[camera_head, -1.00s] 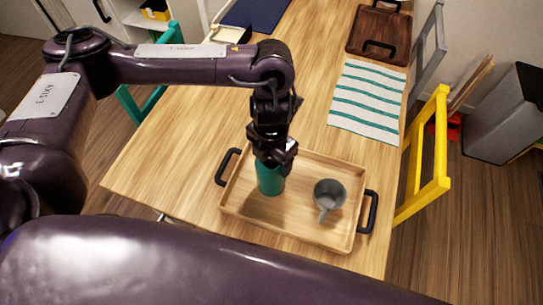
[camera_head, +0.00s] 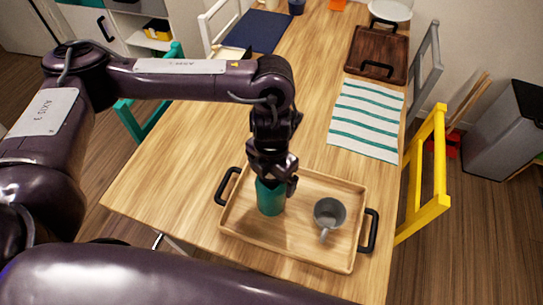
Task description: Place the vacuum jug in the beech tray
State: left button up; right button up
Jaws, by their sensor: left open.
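The beech tray (camera_head: 300,256) lies on the near part of the wooden table, with a black handle at each end. The teal vacuum jug (camera_head: 270,198) stands upright in the left part of the tray. My left gripper (camera_head: 271,172) points down right over the jug's top and hides it. The left gripper is open, with its fingers at the jug's upper end; whether they touch it cannot be seen. My right gripper is not in view.
A grey mug (camera_head: 329,213) stands in the right part of the tray. A striped cloth (camera_head: 366,118) and a dark wooden tray (camera_head: 379,52) lie farther back. A blue mat (camera_head: 258,32) lies at the far left. A yellow chair (camera_head: 425,190) stands at the right. The table's left middle is clear.

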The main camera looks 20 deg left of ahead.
pick_arm(q)
notch_tip(320, 180, up, 11)
jog(key=shift+f, duration=0.15)
dwell(0.7)
